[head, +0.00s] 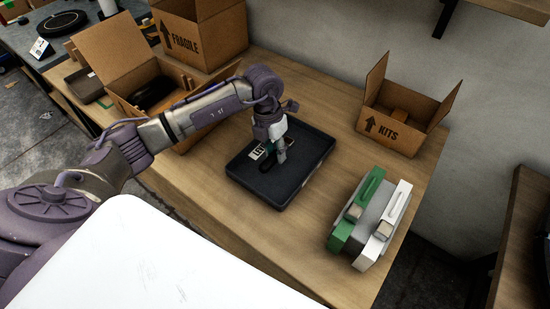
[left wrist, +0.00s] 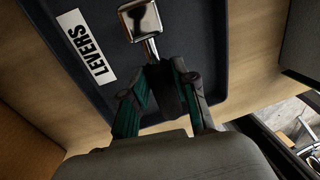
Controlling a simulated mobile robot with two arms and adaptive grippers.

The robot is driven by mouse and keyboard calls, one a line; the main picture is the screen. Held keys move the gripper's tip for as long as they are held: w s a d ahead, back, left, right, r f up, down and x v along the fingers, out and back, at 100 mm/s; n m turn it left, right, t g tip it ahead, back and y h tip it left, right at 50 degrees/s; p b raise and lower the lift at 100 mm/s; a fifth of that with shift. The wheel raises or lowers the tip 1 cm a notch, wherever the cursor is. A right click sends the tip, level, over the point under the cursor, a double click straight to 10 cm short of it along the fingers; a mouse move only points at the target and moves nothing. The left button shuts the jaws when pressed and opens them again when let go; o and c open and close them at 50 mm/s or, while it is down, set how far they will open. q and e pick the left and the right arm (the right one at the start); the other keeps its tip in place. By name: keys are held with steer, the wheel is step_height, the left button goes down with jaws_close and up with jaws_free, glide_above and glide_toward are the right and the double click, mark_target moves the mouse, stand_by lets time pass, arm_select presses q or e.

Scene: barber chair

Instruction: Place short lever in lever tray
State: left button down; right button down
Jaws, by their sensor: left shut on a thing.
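The dark lever tray (head: 308,160) lies on the wooden table. Its white LEVERS label (left wrist: 90,50) shows in the left wrist view, where the tray floor (left wrist: 195,30) fills the upper part. My left gripper (head: 272,158) is over the tray, pointing down. In the left wrist view its two fingers (left wrist: 165,85) are shut on the short lever (left wrist: 140,20), which has a shiny square metal end and a thin shaft. The lever's dark part between the fingers is partly hidden. I cannot tell whether the lever touches the tray floor. My right gripper is not in view.
A green and white block fixture (head: 378,215) stands right of the tray. An open KITS box (head: 395,125) is at the back right. Open cardboard boxes, one marked FRAGILE (head: 200,40), stand at the back left. Bare table lies between the tray and the fixture.

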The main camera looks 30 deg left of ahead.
mark_target(275, 167)
arm_select(q)
steer(key=shift+w+a+f, duration=0.15)
steer(key=shift+w, duration=0.1)
step_height(275, 167, down, 4)
steer(key=shift+r, duration=0.1)
steer(key=shift+f, duration=0.25)
steer(key=c, duration=0.9)
jaws_free()
steer(key=shift+r, duration=0.1)
steer(key=shift+r, duration=0.2)
step_height(275, 167, up, 12)
steer(key=a, duration=0.2)
steer(key=shift+f+b, duration=0.2)
steer(key=shift+b, duration=0.1)
